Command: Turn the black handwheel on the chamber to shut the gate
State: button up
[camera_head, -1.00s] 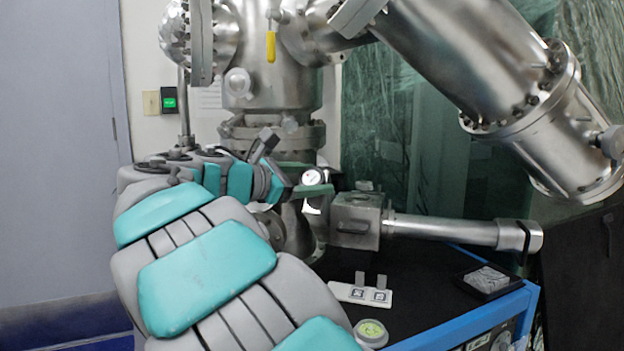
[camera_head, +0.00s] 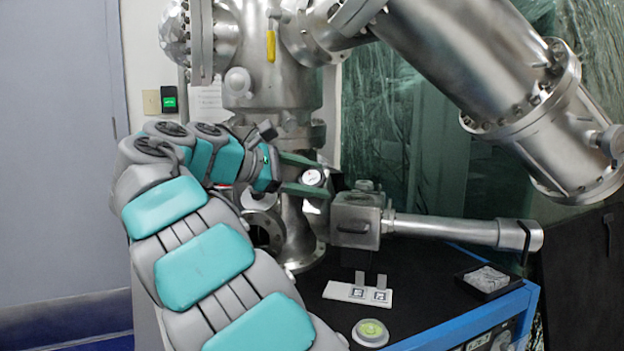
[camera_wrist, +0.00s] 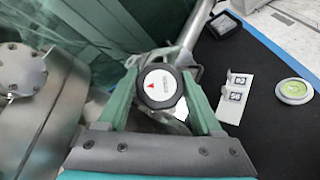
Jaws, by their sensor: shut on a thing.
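The handwheel (camera_wrist: 161,88) is a round black knob with a white face and a red arrow. It sits between the two green fingers of my gripper (camera_wrist: 161,76) in the wrist view, and the gripper is shut on it. The red arrow points to the left there. In the head view the handwheel's white face (camera_head: 312,177) shows between the fingers of my gripper (camera_head: 322,178), in front of the steel chamber (camera_head: 270,85). The gate itself is not visible, so I cannot tell its position.
A steel block with a long horizontal tube (camera_head: 440,229) extends right of the handwheel. A white plate with two marked squares (camera_head: 357,293), a round green-faced level (camera_head: 370,331) and a black tray (camera_head: 488,280) lie on the black tabletop (camera_head: 420,275). A large steel cylinder (camera_head: 490,75) hangs above.

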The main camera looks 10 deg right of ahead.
aim_at(313, 175)
dwell(0.4)
jog(key=o, duration=1.4)
jog(key=shift+c, duration=0.2)
jog(key=shift+r, duration=0.1)
jog(key=shift+r, duration=1.65)
jog(key=shift+s+r, duration=0.15)
jog(key=shift+s, duration=0.5)
jog(key=s+r+b, duration=0.1)
jog(key=s+b, duration=0.1)
jog(key=s, duration=1.2)
jog(key=shift+s+r, duration=0.15)
jog(key=shift+s, duration=0.25)
jog(key=shift+w, duration=0.1)
